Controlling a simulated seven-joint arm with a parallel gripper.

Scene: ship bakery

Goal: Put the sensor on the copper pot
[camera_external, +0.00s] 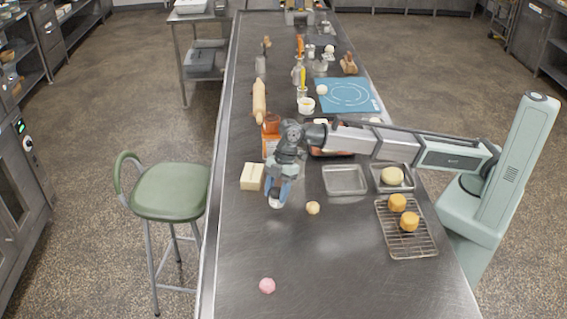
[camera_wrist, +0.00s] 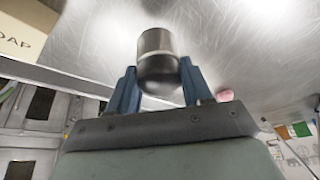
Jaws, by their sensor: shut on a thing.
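My gripper (camera_external: 276,198) hangs over the steel table, left of its middle. In the wrist view its two blue fingers (camera_wrist: 158,88) are shut on a small cylinder with a silver-grey side and dark bands, which I take to be the sensor (camera_wrist: 157,48). In the external view only the pale end of the sensor (camera_external: 276,203) shows below the fingers, seemingly above the table top. I cannot make out a copper pot for certain. A reddish-brown thing shows partly behind my arm, mostly hidden.
A cream soap box (camera_external: 252,177) stands left of my gripper, an orange-brown bottle (camera_external: 271,128) behind it. A small yellowish ball (camera_external: 313,208), empty metal tray (camera_external: 345,180) and wire rack (camera_external: 408,243) lie to the right. A pink ball (camera_external: 267,286) lies in front; the front table is mostly clear.

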